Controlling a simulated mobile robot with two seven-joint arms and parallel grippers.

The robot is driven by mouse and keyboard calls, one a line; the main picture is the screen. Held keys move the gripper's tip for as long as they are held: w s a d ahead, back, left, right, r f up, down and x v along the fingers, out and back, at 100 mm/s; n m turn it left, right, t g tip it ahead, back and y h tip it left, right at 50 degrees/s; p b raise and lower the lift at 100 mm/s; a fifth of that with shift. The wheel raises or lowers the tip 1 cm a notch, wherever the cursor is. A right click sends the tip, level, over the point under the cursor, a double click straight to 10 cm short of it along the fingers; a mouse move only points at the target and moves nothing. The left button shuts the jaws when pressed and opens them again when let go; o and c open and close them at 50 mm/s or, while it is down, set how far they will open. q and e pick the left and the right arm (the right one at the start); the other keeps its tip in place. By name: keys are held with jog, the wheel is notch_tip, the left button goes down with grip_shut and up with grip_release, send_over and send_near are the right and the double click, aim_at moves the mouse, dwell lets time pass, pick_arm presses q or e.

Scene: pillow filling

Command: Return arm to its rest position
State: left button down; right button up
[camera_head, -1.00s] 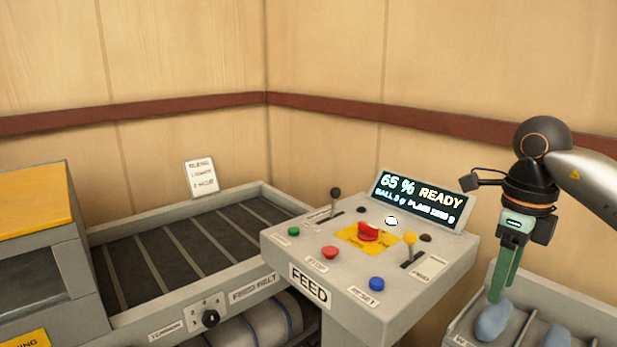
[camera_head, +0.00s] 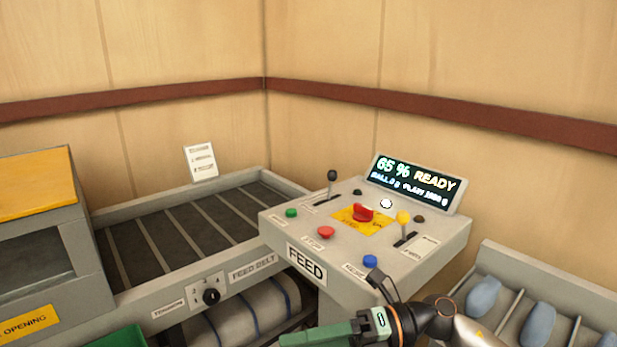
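My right gripper (camera_head: 305,337) is low at the bottom of the head view, in front of the FEED console (camera_head: 345,275). Its green fingers point left, and nothing shows between them. They look like one bar from this side, so I cannot tell whether they are open or shut. My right arm (camera_head: 440,318) comes in from the bottom right, below the blue button (camera_head: 370,261).
The console's display (camera_head: 413,184) reads 65 % READY. A feed belt (camera_head: 175,235) runs left of the console. A divided tray (camera_head: 500,264) with blue-grey rounded pieces (camera_head: 484,297) stands at the right. A green edge (camera_head: 120,339) shows at bottom left.

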jog(key=w+d+f+m+t+h, duration=0.1)
jog(key=d+f+m+t+h, duration=0.15)
jog(key=f+m+t, duration=0.55)
jog(key=w+d+f+m+t+h, duration=0.1)
jog(key=w+d+m+t+h, duration=0.3)
jog(key=m, duration=0.8)
jog(key=s+d+f+m+t+h, duration=0.1)
jog(key=d+f+m+t, duration=0.1)
jog(key=f+m+t, duration=0.45)
jog(key=s+d+f+m+g+h, duration=0.3)
jog(key=s+f+m, duration=0.3)
jog(key=s+f, duration=0.2)
jog(key=s+d+f+m+g+h, duration=0.3)
jog(key=s+d+f+m, duration=0.3)
jog(key=s+f, duration=0.3)
notch_tip(320, 180, down, 2)
jog(key=shift+s+f+m+h, duration=0.2)
jog(key=shift+s+m+h, duration=0.1)
jog(key=shift+m+h, duration=0.25)
jog(key=shift+d+g, duration=0.1)
jog(key=shift+g, duration=0.15)
